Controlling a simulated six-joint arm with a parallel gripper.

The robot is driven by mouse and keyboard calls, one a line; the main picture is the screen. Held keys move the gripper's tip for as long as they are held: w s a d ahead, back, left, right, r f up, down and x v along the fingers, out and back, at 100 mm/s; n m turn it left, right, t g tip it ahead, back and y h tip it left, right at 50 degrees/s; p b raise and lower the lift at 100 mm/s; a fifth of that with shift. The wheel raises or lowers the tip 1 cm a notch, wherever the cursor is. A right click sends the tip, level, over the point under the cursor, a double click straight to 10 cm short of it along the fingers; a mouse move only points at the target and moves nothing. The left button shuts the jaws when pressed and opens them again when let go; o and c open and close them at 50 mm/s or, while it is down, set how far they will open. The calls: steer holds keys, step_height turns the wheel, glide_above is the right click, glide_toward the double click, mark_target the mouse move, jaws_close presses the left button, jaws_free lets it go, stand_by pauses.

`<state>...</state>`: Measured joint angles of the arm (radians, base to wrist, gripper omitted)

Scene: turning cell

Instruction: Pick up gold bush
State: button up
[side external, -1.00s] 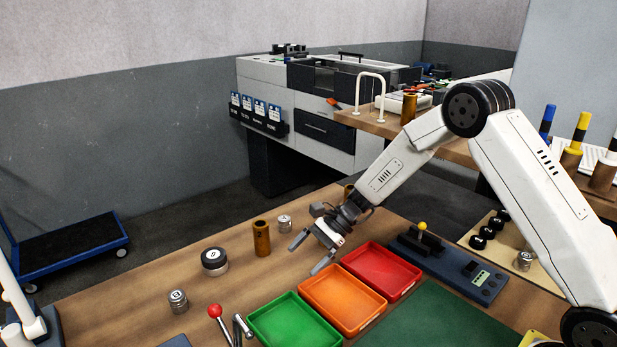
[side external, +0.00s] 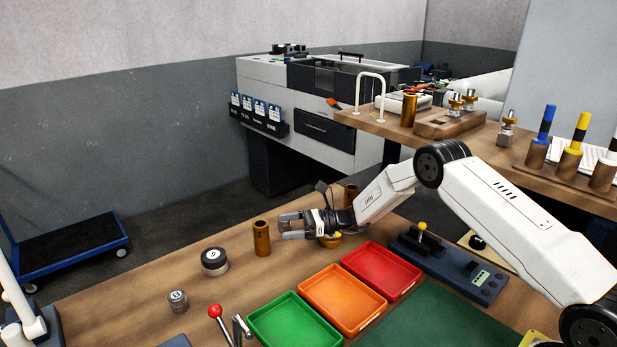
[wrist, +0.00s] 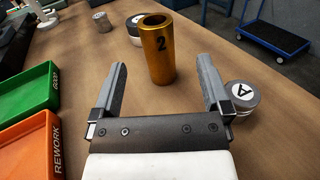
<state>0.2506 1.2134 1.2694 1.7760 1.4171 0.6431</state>
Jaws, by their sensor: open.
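The gold bush (side external: 261,238) is an upright gold cylinder on the wooden bench, left of my gripper in the side view. In the wrist view my gripper (wrist: 162,80) is open and empty, with the bush ahead and between the lines of the two fingers. I cannot tell whether the fingertips reach its sides.
A metal cylinder marked "A" (wrist: 241,97) stands close beside the right finger in the wrist view. The green tray (side external: 295,327), orange tray (side external: 342,303) and red tray (side external: 381,272) lie in front. A round black-banded part (side external: 214,262) and a small weight (side external: 177,301) stand left of the bush.

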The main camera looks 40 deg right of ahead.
mark_target(259, 230)
steer(key=shift+x, duration=1.15)
steer(key=shift+a, duration=0.1)
steer(key=shift+x, duration=2.55)
steer(key=shift+s, duration=0.15)
jaws_close()
